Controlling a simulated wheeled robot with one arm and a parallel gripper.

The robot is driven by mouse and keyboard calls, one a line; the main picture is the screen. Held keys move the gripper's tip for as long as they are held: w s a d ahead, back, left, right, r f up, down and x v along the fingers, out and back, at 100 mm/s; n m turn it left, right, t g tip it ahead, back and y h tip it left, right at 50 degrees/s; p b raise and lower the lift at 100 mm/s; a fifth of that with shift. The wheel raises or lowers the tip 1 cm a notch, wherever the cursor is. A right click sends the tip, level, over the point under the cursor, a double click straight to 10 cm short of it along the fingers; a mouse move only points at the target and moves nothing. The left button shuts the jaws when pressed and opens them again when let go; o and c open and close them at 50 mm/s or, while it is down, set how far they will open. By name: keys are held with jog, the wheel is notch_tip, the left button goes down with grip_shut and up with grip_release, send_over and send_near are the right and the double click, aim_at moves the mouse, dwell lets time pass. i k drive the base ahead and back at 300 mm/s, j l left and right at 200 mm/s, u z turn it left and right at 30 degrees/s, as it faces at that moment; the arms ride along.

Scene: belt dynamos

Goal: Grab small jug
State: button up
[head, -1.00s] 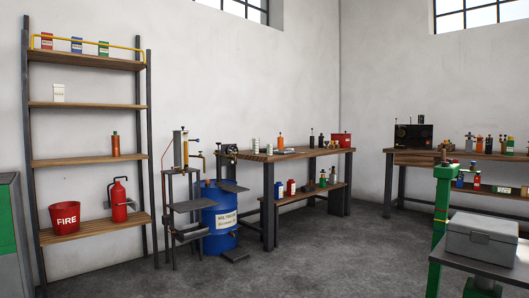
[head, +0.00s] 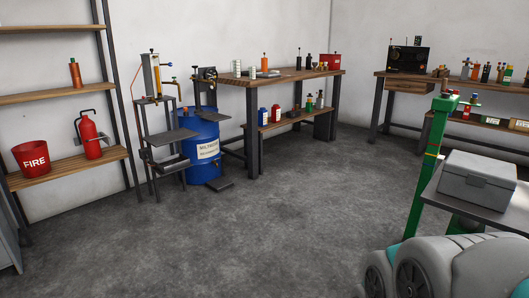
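No object can be told for certain as the small jug. Small containers stand on the lower shelf of the middle workbench (head: 253,145): a blue one (head: 262,117), a red one (head: 276,114) and several smaller dark or green ones (head: 309,104). Slim bottles also stand on its top, among them an orange one (head: 264,63) and a dark one (head: 298,60). An orange bottle (head: 75,73) stands on the left shelf rack. All are too small to show a handle or spout clearly. My gripper is not in view.
A fire bucket (head: 31,158) and red extinguisher (head: 92,138) sit on the rack. A blue drum (head: 200,150) and a metal stand (head: 160,115) adjoin the middle bench. A green post (head: 432,150) and grey toolbox (head: 478,180) are at right. The central floor (head: 230,235) is clear.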

aim_at(252, 69)
jog(key=i+z, duration=0.1)
jog(key=i, duration=2.5)
jog(key=l, duration=0.05)
